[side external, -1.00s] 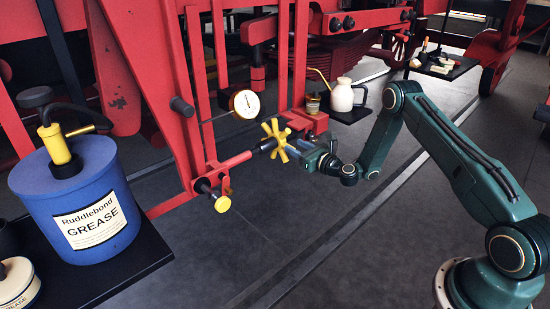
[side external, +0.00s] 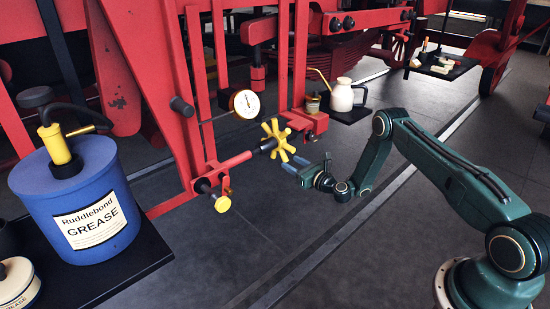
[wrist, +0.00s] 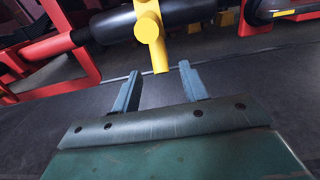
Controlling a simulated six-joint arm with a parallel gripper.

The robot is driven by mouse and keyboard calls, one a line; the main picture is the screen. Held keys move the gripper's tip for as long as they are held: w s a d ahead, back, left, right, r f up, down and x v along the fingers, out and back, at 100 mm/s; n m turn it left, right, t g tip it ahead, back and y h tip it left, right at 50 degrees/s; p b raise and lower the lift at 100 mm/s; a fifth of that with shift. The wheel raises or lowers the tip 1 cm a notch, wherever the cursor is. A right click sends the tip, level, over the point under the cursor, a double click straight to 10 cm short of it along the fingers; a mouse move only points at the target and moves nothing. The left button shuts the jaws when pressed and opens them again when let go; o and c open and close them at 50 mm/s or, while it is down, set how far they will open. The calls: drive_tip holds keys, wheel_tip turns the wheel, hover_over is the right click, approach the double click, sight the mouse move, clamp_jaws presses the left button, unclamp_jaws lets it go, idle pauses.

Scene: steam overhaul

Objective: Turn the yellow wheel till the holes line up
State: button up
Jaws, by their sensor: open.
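The yellow wheel (side external: 275,141) has several stubby spokes and sits on a dark shaft (side external: 262,147) in the red linkage. My gripper (side external: 306,163) is open and empty, to the lower right of the wheel and apart from it. In the wrist view the wheel (wrist: 149,28) is beyond the two blue-grey fingers (wrist: 160,70); one spoke points down toward the gap between their tips. The holes are too small or hidden to make out in either view.
A yellow-ended pin (side external: 222,204) sticks out below a red bar (side external: 235,162). A gauge (side external: 245,104) is above the wheel. A cream oil can (side external: 342,96) stands on a dark shelf behind. A blue grease tub (side external: 80,200) is at left. The floor below my gripper is clear.

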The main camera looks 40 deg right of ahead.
sight(290, 151)
drive_tip(key=shift+w, duration=2.45)
clamp_jaws()
drive_tip(key=shift+r, duration=0.1)
drive_tip(key=shift+s+d+r, duration=0.1)
drive_tip(key=shift+s+r, duration=0.3)
drive_tip(key=shift+r, duration=0.25)
drive_tip(key=shift+s+a+r, duration=0.1)
drive_tip(key=shift+s+r, duration=0.3)
drive_tip(key=shift+r, duration=0.3)
drive_tip(key=shift+s+d+r, duration=0.1)
drive_tip(key=shift+s+r, duration=0.3)
drive_tip(key=shift+r, duration=0.25)
